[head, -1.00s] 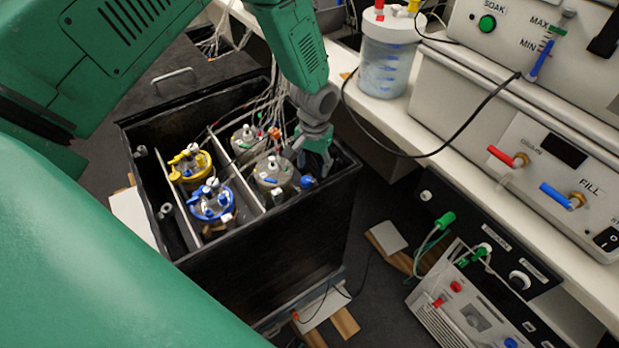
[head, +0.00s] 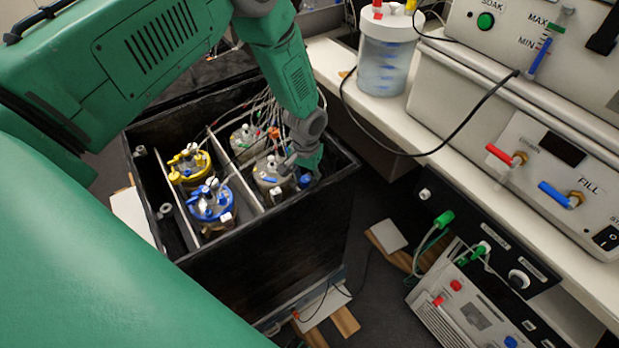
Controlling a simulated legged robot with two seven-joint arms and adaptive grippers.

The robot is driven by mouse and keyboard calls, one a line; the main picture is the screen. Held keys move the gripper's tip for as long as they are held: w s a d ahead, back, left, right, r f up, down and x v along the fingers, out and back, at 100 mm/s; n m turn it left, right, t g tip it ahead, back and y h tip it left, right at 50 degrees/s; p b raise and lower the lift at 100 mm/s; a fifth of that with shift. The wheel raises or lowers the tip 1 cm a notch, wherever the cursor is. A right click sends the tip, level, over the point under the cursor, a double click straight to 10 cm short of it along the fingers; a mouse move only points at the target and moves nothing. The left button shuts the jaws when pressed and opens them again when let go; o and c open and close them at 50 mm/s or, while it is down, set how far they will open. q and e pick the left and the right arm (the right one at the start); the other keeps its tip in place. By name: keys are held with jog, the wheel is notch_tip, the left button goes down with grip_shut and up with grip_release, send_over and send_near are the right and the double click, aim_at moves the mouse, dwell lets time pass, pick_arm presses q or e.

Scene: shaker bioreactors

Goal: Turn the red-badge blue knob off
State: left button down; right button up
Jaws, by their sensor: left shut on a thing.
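Four vessels stand in the black open box. The front right one is a grey-lidded vessel (head: 268,172) with small blue parts on its top. My left gripper (head: 298,168) reaches down over the right side of this vessel and is shut on a small part there. Its fingers hide most of that part, so I cannot tell whether it is a blue knob. A dark blue knob (head: 305,182) shows just below the fingers. I cannot make out a red badge on any knob. My right gripper is not in view.
The black box (head: 262,240) has high walls around the vessels. A yellow-ringed vessel (head: 190,167) and a blue-ringed vessel (head: 211,206) stand on its left side. Thin cables hang behind my gripper. A white bench with a lidded jar (head: 388,55) lies to the right.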

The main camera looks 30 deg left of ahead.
pick_arm(q)
jog(key=shift+a+f, duration=0.15)
jog(key=shift+a, duration=0.35)
jog(key=shift+d, duration=0.7)
jog(key=shift+a+m, duration=0.4)
jog(key=shift+a, duration=0.05)
jog(key=shift+d+m+b, duration=0.2)
jog(key=shift+m+b, duration=0.2)
jog(key=shift+m, duration=0.5)
jog(key=shift+d+m, duration=0.1)
jog(key=shift+m, duration=0.8)
jog(key=m+b, duration=0.1)
jog(key=m, duration=0.1)
jog(key=shift+a+m, duration=0.2)
jog(key=shift+m, duration=0.2)
jog(key=m, duration=0.5)
jog(key=shift+b, duration=0.35)
jog(key=m, duration=0.5)
jog(key=shift+w+m, duration=0.1)
jog(key=shift+m, duration=0.3)
jog(key=m, duration=0.6)
jog(key=shift+b, duration=0.3)
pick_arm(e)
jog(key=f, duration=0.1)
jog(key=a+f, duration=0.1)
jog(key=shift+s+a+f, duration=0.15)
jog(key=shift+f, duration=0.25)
